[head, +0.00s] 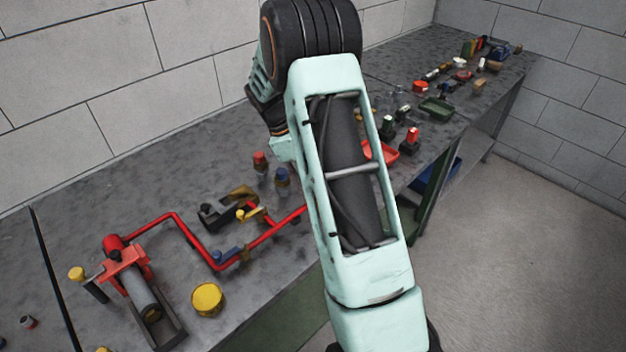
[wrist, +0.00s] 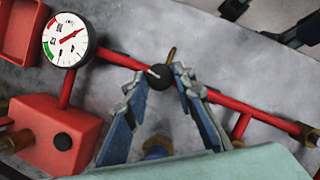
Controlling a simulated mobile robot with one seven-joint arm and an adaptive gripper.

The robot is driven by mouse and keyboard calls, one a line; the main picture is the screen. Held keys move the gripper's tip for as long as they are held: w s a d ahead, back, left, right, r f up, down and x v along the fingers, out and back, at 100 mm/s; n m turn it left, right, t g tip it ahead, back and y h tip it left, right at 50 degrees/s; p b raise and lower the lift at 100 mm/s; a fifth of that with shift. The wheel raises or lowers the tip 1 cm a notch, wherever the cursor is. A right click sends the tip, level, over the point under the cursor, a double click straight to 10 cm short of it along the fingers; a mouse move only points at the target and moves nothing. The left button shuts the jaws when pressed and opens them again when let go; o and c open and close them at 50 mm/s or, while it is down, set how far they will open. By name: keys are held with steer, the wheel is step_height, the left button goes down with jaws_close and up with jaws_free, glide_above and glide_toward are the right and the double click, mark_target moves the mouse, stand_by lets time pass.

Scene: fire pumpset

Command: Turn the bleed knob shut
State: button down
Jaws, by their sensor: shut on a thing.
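The bleed knob (wrist: 159,77) is a small round black knob with a white mark on its face, in the middle of the wrist view. My gripper (wrist: 162,79) has one fingertip on each side of it and is shut on it. The knob sits at the red pipe (wrist: 118,60), with a small brass-coloured piece just behind it. In the head view my arm covers the knob and the gripper; only the left stretch of red pipe (head: 180,222) shows there.
A round white gauge (wrist: 65,40) with a red needle stands at the left in the wrist view, above a red box (wrist: 48,135). In the head view a yellow round cap (head: 207,299) and a red-clamped cylinder (head: 139,290) occupy the bench front.

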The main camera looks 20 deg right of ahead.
steer(key=m, duration=0.2)
steer(key=m+g+y, duration=0.1)
steer(key=shift+w+d+m+p, duration=0.15)
steer(key=shift+m+p, duration=0.2)
steer(key=shift+m, duration=0.05)
steer(key=m+y, duration=0.1)
steer(key=m, duration=0.3)
steer(key=shift+d+m+g+y, duration=0.15)
steer(key=shift+m+g+y, duration=0.15)
steer(key=shift+y, duration=0.1)
steer(key=m+y, duration=0.1)
steer(key=m, duration=0.2)
steer(key=shift+d, duration=0.15)
steer(key=shift+d+m+y, duration=0.1)
steer(key=shift+m+y, duration=0.8)
steer(key=shift+m, duration=1.3)
steer(key=c, duration=1.6)
jaws_free()
steer(key=shift+r, duration=0.1)
steer(key=v, duration=1.1)
steer(key=shift+d+r, duration=0.15)
steer(key=shift+r, duration=0.25)
